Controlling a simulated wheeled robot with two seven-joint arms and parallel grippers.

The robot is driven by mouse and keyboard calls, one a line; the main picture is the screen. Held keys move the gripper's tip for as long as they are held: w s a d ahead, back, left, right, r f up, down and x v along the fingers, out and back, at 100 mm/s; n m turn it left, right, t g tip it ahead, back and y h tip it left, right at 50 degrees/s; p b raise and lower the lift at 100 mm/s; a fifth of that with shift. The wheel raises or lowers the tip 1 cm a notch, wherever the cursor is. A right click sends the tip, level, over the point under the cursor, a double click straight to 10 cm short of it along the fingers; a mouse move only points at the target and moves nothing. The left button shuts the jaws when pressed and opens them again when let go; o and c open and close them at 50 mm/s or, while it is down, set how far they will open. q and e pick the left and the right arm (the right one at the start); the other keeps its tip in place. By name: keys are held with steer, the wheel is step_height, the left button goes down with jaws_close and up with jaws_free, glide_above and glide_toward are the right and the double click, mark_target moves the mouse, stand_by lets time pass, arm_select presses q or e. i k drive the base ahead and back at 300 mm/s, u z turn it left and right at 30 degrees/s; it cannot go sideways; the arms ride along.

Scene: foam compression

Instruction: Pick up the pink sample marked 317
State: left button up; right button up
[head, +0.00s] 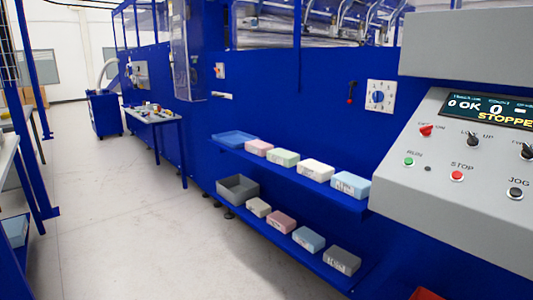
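Two pink foam blocks show in the head view. One pink block (259,147) sits on the upper blue shelf, between a blue tray and a pale green block. Another pink block (281,222) sits on the lower shelf, between a beige block and a light blue block. Both have labels on their front faces, too small to read, so I cannot tell which is marked 317. Neither of my grippers is in view.
The upper shelf also holds a blue tray (232,142), a green block (284,157) and pale blocks. The lower shelf holds a grey bin (240,199) and other blocks. A grey control panel (440,205) juts out at right. The floor (150,240) left of the shelves is clear.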

mark_target(259, 148)
steer(key=u, duration=0.95)
steer(key=i, duration=6.55)
steer(key=z, duration=3.35)
